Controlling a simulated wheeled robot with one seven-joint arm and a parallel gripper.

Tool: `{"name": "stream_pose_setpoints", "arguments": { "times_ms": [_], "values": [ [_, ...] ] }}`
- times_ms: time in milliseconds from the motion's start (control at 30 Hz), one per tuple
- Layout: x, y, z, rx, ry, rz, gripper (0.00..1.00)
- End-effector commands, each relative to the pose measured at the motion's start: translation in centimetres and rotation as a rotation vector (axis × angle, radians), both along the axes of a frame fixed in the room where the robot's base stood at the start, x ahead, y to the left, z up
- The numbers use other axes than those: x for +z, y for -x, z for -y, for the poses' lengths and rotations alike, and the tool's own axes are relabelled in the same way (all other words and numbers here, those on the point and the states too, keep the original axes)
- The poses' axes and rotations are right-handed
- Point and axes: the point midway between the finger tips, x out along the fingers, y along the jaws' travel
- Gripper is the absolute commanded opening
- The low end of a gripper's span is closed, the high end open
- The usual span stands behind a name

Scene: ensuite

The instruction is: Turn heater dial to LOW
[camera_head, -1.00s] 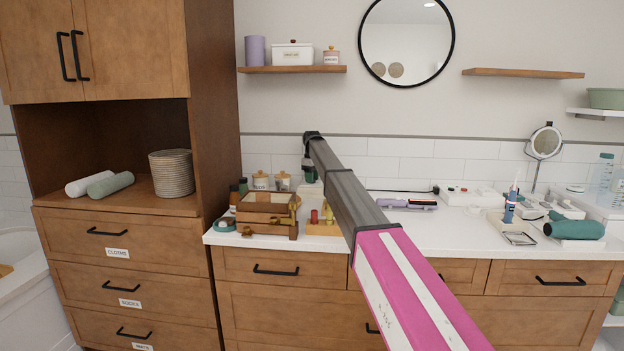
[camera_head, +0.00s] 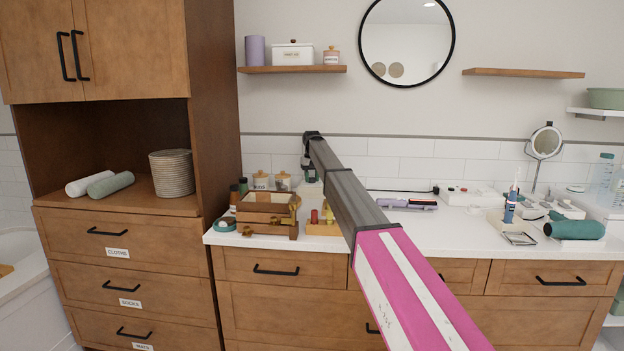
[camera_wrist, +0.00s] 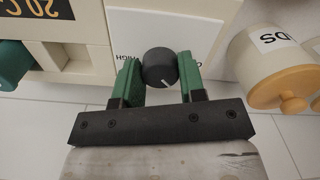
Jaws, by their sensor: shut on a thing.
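The heater dial (camera_wrist: 158,66) is a round black knob with a white pointer line, on a white panel (camera_wrist: 165,28) in the wrist view. The line points toward the lower right of that picture. The word HIGH shows upside down left of the dial; lettering on the right is mostly hidden by a finger. My gripper (camera_wrist: 160,72) has its green fingers on either side of the dial and is shut on it. In the head view my gripper (camera_head: 309,168) is at the back of the counter, and the dial cannot be made out.
Canisters with yellow lids (camera_wrist: 285,90) stand close on the right in the wrist view. A cream box with digits (camera_wrist: 60,35) is at left. In the head view a wooden organiser (camera_head: 266,212) stands in front, left of my arm. A purple device (camera_head: 408,204) lies right of it.

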Motion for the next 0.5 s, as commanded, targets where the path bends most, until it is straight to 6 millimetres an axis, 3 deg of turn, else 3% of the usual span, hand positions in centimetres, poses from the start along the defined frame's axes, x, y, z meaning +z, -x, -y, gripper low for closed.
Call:
{"name": "stream_pose_setpoints", "arguments": {
  "times_ms": [500],
  "values": [
    [0.06, 0.0, -0.09, -0.472, 0.0, 0.0, 0.14]
  ]
}}
